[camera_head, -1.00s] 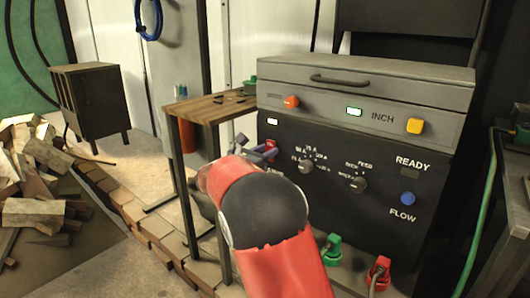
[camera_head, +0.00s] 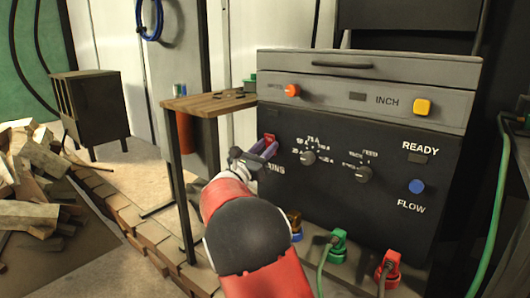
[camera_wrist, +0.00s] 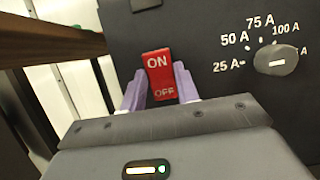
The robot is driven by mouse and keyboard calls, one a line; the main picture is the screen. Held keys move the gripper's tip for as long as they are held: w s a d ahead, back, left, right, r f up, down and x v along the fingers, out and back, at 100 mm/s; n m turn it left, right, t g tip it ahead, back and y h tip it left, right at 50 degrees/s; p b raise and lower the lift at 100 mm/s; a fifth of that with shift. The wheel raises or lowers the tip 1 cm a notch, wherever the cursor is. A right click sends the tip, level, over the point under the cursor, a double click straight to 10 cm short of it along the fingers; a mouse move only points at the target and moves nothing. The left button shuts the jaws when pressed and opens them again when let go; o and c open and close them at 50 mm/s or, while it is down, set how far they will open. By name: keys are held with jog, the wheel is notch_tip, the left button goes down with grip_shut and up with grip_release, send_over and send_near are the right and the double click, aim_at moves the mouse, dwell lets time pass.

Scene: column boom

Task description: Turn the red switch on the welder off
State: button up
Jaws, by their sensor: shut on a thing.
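The red switch (camera_wrist: 159,64) is a rocker marked ON at its top and OFF at its bottom, on the dark front of the welder (camera_head: 350,220). In the head view the switch (camera_head: 270,138) shows as a small red patch at the panel's left. My gripper (camera_wrist: 159,80) has its purple fingers at the left and right sides of the switch, shut on it. The OFF half looks darker than the ON half and is partly hidden by my gripper. In the head view my gripper (camera_head: 266,152) hides the panel below the switch. The lamp by INCH (camera_head: 357,97) is dark.
Two knobs, one of them the amperage knob (camera_wrist: 277,57), sit right of the switch. A wooden-topped table (camera_head: 210,104) stands close on the left. Cable plugs, including a green one (camera_head: 337,245) and a red one (camera_head: 388,272), stick out low at the front.

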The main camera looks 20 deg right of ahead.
jog(key=o, duration=1)
jog(key=shift+a, duration=0.1)
jog(key=v, duration=0.7)
jog(key=shift+s+a+f, duration=0.15)
jog(key=shift+s+a, duration=0.1)
jog(key=shift+d, duration=0.1)
